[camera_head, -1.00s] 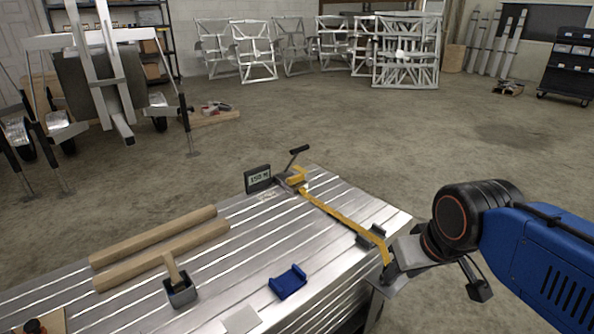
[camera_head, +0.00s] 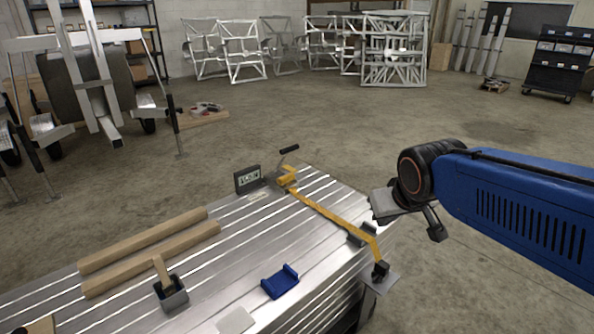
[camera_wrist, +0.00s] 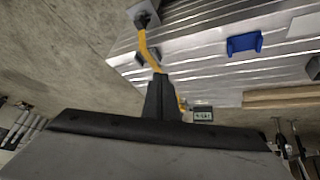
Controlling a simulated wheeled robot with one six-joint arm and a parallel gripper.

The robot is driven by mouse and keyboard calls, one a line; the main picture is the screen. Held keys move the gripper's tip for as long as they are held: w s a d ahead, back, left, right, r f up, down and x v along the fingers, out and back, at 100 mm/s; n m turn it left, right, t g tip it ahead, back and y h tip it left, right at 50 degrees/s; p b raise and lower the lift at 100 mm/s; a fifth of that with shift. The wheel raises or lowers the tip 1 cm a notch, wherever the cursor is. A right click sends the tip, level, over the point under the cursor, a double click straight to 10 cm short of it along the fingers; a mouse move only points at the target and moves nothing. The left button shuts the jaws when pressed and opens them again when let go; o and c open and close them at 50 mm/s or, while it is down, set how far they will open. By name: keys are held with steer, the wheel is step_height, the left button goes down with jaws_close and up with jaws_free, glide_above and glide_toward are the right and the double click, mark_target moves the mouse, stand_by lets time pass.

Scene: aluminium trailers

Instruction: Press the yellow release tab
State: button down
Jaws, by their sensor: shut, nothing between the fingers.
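A ratchet with a yellow release tab (camera_head: 287,177) and a black handle (camera_head: 289,149) sits at the far edge of the metal deck (camera_head: 240,262). A yellow strap (camera_head: 330,215) runs from it to a black end fitting (camera_head: 380,269) at the near right corner. My gripper (camera_head: 383,206) is above and beyond that corner, apart from the strap and well right of the ratchet. In the wrist view my shut, empty fingers (camera_wrist: 162,98) overlap the strap (camera_wrist: 148,55) and hide most of the ratchet.
A small display (camera_head: 248,179) stands left of the ratchet. Two wooden bars (camera_head: 150,250), a mallet (camera_head: 170,290) and a blue bracket (camera_head: 280,281) lie on the deck. A dark bracket (camera_head: 361,235) is beside the strap. Open floor lies behind the deck.

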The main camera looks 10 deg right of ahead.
steer(key=w+d+r+n+t, duration=0.1)
steer(key=w+d+t, duration=0.15)
steer(key=w, duration=1.55)
steer(key=w+d+n+t, duration=0.1)
steer(key=w+t, duration=0.2)
steer(key=w, duration=1.6)
steer(key=w+a+f+n+y, duration=0.2)
steer(key=w+a+f+y, duration=0.1)
steer(key=w+f, duration=0.5)
steer(key=w+a+f+n+t+y, duration=0.1)
steer(key=w+a+f+n+y, duration=0.1)
steer(key=w+f+y, duration=0.3)
steer(key=w+a+f, duration=0.1)
steer(key=w+f, duration=0.2)
steer(key=w, duration=0.3)
steer(key=shift+w+f+y, duration=0.3)
steer(key=shift+f+y, duration=0.1)
steer(key=shift+w, duration=0.1)
glide_toward(290, 169)
steer(key=w+a+r, duration=0.2)
steer(key=w+r, duration=0.1)
steer(key=r, duration=0.1)
steer(key=f, duration=0.1)
steer(key=w+f, duration=0.1)
steer(key=f, duration=0.1)
steer(key=shift+w, duration=0.1)
steer(key=shift+a+f, duration=0.1)
steer(key=shift+f, duration=0.65)
